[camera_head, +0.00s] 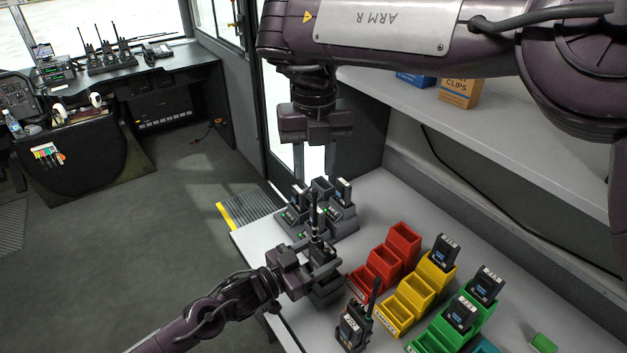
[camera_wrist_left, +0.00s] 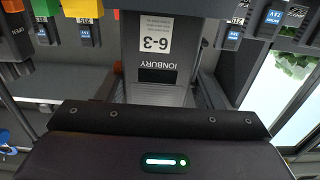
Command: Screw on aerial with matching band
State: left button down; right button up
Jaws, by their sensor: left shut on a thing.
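My left gripper (camera_head: 322,250) is shut on a dark handheld radio (camera_head: 321,256) above the near-left part of the counter. In the left wrist view the held body (camera_wrist_left: 160,75) fills the middle and carries a white label with upside-down print. A thin black aerial (camera_head: 313,212) rises upright just above my left gripper; its base and any coloured band are too small to tell. My right gripper (camera_head: 314,165) points down, open and apparently empty, above the chargers. Another radio (camera_head: 350,328) with a black aerial (camera_head: 373,295) stands nearer the front of the counter.
Grey chargers (camera_head: 342,222) with several dark units stand behind the held radio. Stepped red (camera_head: 403,240), yellow (camera_head: 395,313) and green (camera_head: 425,340) bins stand to the right, some holding dark labelled units. A shelf (camera_head: 480,135) overhangs the back of the counter (camera_head: 265,243).

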pick_arm(q)
jog(key=shift+s+d+f, duration=0.1)
jog(key=shift+s+f, duration=0.1)
jog(key=shift+f, duration=0.15)
pick_arm(e)
jog(key=shift+r, duration=0.3)
